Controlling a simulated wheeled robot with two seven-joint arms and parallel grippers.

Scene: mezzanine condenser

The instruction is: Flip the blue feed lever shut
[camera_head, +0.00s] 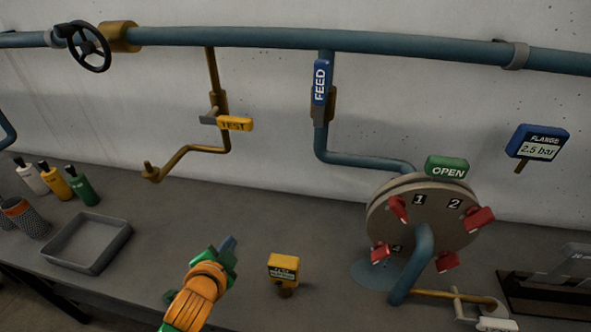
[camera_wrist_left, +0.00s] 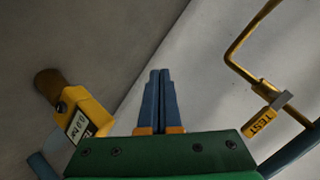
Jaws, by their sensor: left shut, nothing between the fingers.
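The blue feed lever (camera_head: 320,82) lies upright, in line with the vertical blue pipe that drops from the overhead pipe on the back wall. Its face reads FEED. My left gripper (camera_head: 229,243) is low over the bench, left of the lever and well below it, touching nothing I can see. In the left wrist view its two blue fingers (camera_wrist_left: 158,76) are together with nothing between them. The feed lever's handle is not visible in that view. My right gripper is in neither view.
A yellow TEST lever (camera_head: 234,124) lies horizontal on the brass pipe. A yellow gauge (camera_head: 283,267) stands right of my gripper. A round flange (camera_head: 432,215) with red clamps and a green OPEN sign (camera_head: 446,167) is at right. A grey tray (camera_head: 87,243) sits left.

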